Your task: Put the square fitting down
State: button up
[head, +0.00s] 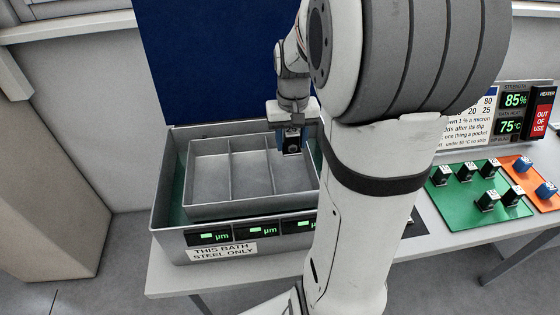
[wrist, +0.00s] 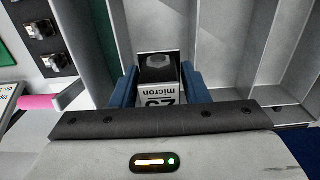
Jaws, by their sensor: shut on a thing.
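My gripper (head: 291,139) is shut on the square fitting (head: 292,147), over the right-hand compartment of the grey divided tray (head: 222,207). In the wrist view, the blue fingers of my gripper (wrist: 162,88) hold the square fitting (wrist: 158,98) from both sides. The tray sits inside the grey bath (head: 166,215), labelled "THIS BATH STEEL ONLY". I cannot tell whether the fitting touches the tray floor. The compartments I can see look empty.
Several dark fittings stand on a green mat (head: 456,204) at the right, and blue ones on an orange mat (head: 546,199). Small displays marked µm (head: 255,231) line the bath front. A panel reading 85% and 75°C (head: 514,113) stands beside a red "OUT OF USE" heater sign (head: 543,117).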

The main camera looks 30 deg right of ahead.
aim_at(290, 175)
jog(key=shift+w+d+f, duration=0.1)
jog(key=shift+w+f, duration=0.05)
jog(key=shift+w, duration=0.2)
notch_tip(290, 175, down, 10)
jog(key=shift+r+p, duration=0.2)
jog(key=shift+p, duration=0.5)
jog(key=shift+f, duration=0.25)
jog(key=o, duration=0.8)
jog(key=shift+r, duration=0.1)
jog(key=shift+o, duration=0.2)
